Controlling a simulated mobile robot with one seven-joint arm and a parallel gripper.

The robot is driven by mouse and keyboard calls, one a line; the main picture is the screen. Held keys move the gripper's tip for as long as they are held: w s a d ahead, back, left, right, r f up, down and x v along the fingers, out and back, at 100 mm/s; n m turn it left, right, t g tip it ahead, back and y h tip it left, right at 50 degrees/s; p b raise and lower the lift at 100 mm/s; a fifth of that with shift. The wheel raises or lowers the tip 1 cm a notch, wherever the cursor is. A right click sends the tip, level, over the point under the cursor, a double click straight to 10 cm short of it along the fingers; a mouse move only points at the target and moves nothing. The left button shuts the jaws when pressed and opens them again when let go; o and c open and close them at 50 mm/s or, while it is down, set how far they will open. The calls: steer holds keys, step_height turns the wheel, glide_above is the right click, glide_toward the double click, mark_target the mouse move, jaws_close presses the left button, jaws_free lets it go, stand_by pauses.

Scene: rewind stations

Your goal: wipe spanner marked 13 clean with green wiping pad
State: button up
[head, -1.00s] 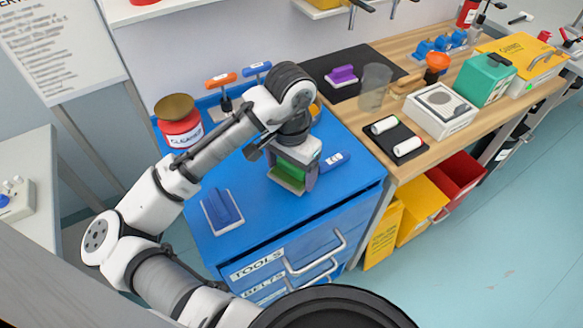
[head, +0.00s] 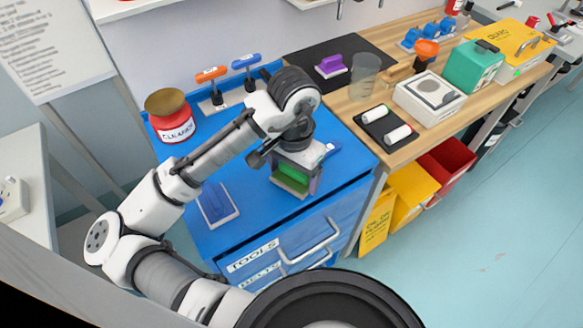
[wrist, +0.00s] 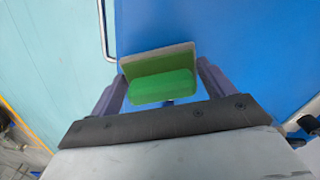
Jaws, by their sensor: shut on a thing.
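My gripper (head: 293,184) is shut on the green wiping pad (head: 292,174), over the front part of the blue tool cabinet's top (head: 255,196). In the wrist view the green pad (wrist: 163,87) sits between the two fingers, with its pale sole facing away from me. I cannot tell whether the pad touches the cabinet top. A blue thing with a white label (head: 332,149) shows just behind my gripper, mostly hidden; I cannot tell whether it is a spanner. No mark 13 can be read.
A blue pad (head: 217,203) lies left of my gripper. A red cleaner jar (head: 172,118) and orange- and blue-handled tools (head: 212,74) stand at the back. A wooden bench (head: 430,130) to the right holds a purple pad (head: 331,66), a clear cup (head: 364,76) and boxes.

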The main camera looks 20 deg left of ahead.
steer(key=shift+r+p, duration=2)
steer(key=shift+r, duration=1.55)
